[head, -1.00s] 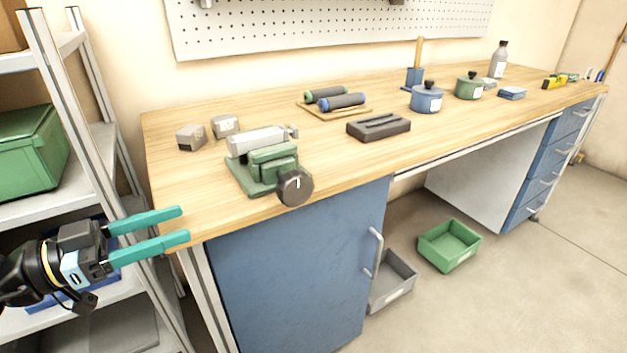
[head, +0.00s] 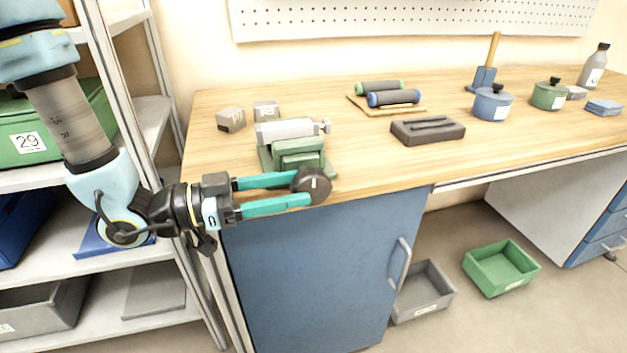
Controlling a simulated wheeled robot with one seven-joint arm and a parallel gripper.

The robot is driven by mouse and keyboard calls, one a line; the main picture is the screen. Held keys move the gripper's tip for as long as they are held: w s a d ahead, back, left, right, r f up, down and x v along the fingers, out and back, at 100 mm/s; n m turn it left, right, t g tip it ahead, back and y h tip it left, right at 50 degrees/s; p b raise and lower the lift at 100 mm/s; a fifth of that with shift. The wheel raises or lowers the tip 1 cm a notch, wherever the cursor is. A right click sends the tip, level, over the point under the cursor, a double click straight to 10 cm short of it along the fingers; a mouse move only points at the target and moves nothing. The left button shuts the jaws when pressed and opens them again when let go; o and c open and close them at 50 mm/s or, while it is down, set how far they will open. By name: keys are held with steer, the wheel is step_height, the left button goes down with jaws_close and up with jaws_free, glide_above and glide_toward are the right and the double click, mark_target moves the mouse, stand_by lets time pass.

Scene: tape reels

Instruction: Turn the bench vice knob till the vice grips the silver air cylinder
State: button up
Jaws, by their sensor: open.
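The green bench vice (head: 299,150) stands at the front left edge of the workbench. Its round dark knob (head: 313,186) faces the front, with a white mark on its face. The silver air cylinder (head: 287,131) lies level in the vice, behind the green front jaw; whether the jaws touch it I cannot tell. My gripper (head: 306,188) comes in from the left with its two teal fingers apart. The fingertips reach the knob, one at its upper left and one at its lower left; contact is not clear.
Two small grey blocks (head: 231,120) sit behind the vice at left. A dark grey holder (head: 428,130) and a wooden board with two rollers (head: 393,98) lie to the right. A shelf rack (head: 122,75) stands close at left. Bench top between is clear.

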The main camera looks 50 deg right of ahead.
mark_target(311, 184)
steer(key=shift+p+x, duration=0.3)
steer(key=shift+x, duration=1.7)
steer(key=shift+c, duration=0.2)
jaws_close()
